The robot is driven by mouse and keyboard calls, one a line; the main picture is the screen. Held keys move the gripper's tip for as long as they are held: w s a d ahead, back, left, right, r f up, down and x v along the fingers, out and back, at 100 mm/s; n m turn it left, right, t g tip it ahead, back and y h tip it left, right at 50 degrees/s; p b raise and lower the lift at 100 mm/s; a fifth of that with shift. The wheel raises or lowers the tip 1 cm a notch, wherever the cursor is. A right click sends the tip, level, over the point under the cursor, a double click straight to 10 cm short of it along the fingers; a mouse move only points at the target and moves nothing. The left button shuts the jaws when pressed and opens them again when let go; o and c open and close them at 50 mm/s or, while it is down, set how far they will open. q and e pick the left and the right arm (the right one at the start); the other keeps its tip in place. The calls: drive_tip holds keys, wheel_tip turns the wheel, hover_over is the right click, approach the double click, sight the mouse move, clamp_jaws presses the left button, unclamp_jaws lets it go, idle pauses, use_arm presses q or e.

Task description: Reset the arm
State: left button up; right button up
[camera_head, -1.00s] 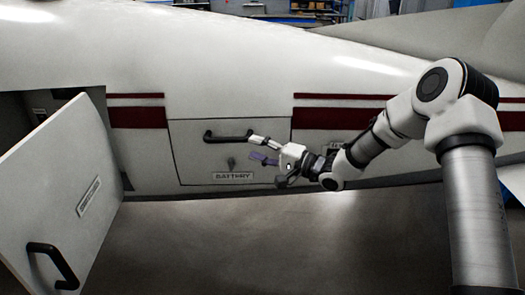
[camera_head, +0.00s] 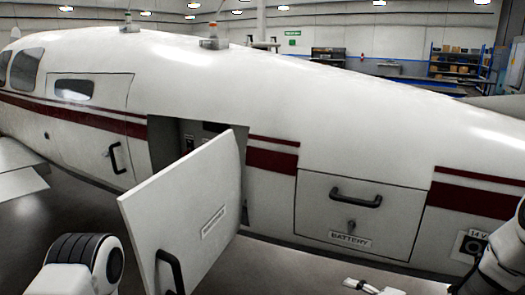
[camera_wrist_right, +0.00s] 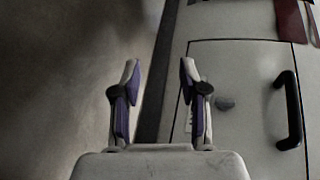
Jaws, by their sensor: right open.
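My right gripper (camera_wrist_right: 159,78) is open and empty in the wrist view, its two fingers apart with purple inner pads. In the head view it (camera_head: 372,287) shows at the bottom edge, below the battery door and partly cut off. The battery door (camera_head: 315,213) is shut, with a black handle (camera_head: 356,199) and a small latch below it; the handle also shows in the wrist view (camera_wrist_right: 293,110), right of my fingers and apart from them. Part of my left arm (camera_head: 80,262) shows at lower left in the head view; its gripper is out of view.
A white aircraft fuselage (camera_head: 260,95) with dark red stripes fills the head view. A hatch door (camera_head: 190,210) hangs open at the middle left, its black handle (camera_head: 169,272) near the bottom edge. Grey floor lies below. Shelves (camera_head: 455,62) stand far behind.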

drive_tip(key=s+a+f+g+h, duration=0.1)
drive_tip(key=s+a+f+g, duration=0.1)
drive_tip(key=s+f, duration=0.4)
drive_tip(key=s+a+f+g+h, duration=0.1)
drive_tip(key=s+a+f+h, duration=0.2)
drive_tip(key=f, duration=0.4)
drive_tip(key=s+f+n+g+h, duration=0.1)
drive_tip(key=s+f+n+g, duration=0.1)
drive_tip(key=s+f, duration=0.35)
drive_tip(key=s+f+n+g+h, duration=0.1)
drive_tip(key=s+f+g, duration=0.1)
drive_tip(key=s, duration=0.7)
drive_tip(key=s+d+n+g+h, duration=0.3)
drive_tip(key=s+d+n, duration=0.3)
drive_tip(key=s, duration=0.4)
drive_tip(key=shift+f+n+g, duration=0.25)
drive_tip(key=shift+n+g, duration=0.15)
drive_tip(key=shift+n, duration=0.5)
